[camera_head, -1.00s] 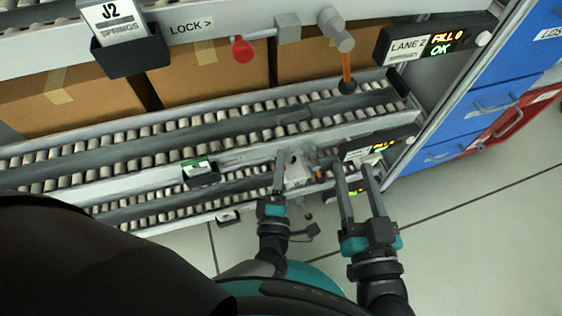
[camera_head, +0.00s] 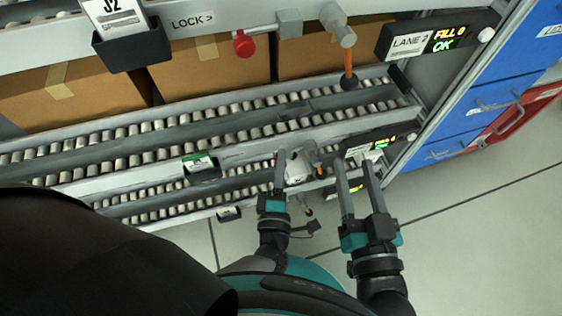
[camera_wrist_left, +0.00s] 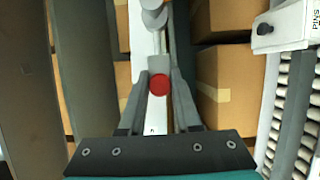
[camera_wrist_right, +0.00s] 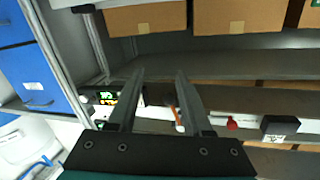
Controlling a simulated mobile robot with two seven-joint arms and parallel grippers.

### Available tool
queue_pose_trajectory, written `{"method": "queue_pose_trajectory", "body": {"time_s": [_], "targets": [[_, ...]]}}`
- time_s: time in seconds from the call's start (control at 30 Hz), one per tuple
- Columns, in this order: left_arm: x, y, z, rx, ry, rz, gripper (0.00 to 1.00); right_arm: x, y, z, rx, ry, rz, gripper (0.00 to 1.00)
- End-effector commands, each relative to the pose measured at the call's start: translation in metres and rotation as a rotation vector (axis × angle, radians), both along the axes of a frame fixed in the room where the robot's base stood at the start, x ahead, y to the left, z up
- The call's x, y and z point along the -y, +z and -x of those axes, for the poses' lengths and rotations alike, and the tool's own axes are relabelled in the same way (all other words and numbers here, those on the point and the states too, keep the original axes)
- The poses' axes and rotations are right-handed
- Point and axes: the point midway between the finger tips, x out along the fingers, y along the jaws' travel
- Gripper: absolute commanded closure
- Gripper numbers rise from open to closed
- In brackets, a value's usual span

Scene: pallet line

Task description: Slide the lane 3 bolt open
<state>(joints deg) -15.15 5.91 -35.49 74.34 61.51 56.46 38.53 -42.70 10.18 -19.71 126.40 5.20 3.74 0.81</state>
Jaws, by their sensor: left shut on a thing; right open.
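The red bolt knob (camera_wrist_left: 159,85) sits between the two fingers of my left gripper (camera_wrist_left: 160,78), which is shut on it, in the left wrist view. The knob lies against a grey bolt block (camera_wrist_left: 157,64) on the white rail. In the head view my left gripper (camera_head: 280,162) is at the rail of the lane below the LANE 2 sign, and it hides the knob. My right gripper (camera_head: 356,164) is open and empty, to the right, near the lower lane sign (camera_head: 372,147). Its fingers also show apart in the right wrist view (camera_wrist_right: 160,76).
The upper rail carries another red knob (camera_head: 243,44), a grey block (camera_head: 289,23) and an orange-stemmed lever (camera_head: 348,62). A LANE 2 sign (camera_head: 408,42) reads FILL 0, OK. Brown boxes (camera_head: 208,72) stand behind. Blue drawers (camera_head: 495,95) are at right; the floor (camera_head: 470,215) is clear.

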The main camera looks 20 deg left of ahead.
Motion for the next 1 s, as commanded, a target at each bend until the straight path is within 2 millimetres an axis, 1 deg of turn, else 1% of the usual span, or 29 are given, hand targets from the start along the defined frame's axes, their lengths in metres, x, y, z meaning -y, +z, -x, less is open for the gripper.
{"method": "queue_pose_trajectory", "body": {"time_s": [0.77, 0.87, 1.0], "targets": [[-0.001, 0.0, -0.001, 0.001, 0.0, 0.001, 1.0, 0.0, 0.0, 0.0, 0.0, 0.0, 0.0, 0.5], [-0.006, 0.001, 0.003, 0.0, 0.001, -0.002, 1.0, 0.0, -0.001, 0.0, -0.015, 0.002, 0.008, 0.5], [-0.022, 0.0, 0.013, -0.002, 0.004, -0.003, 1.0, 0.004, -0.004, -0.005, -0.073, 0.004, 0.048, 0.5]]}}
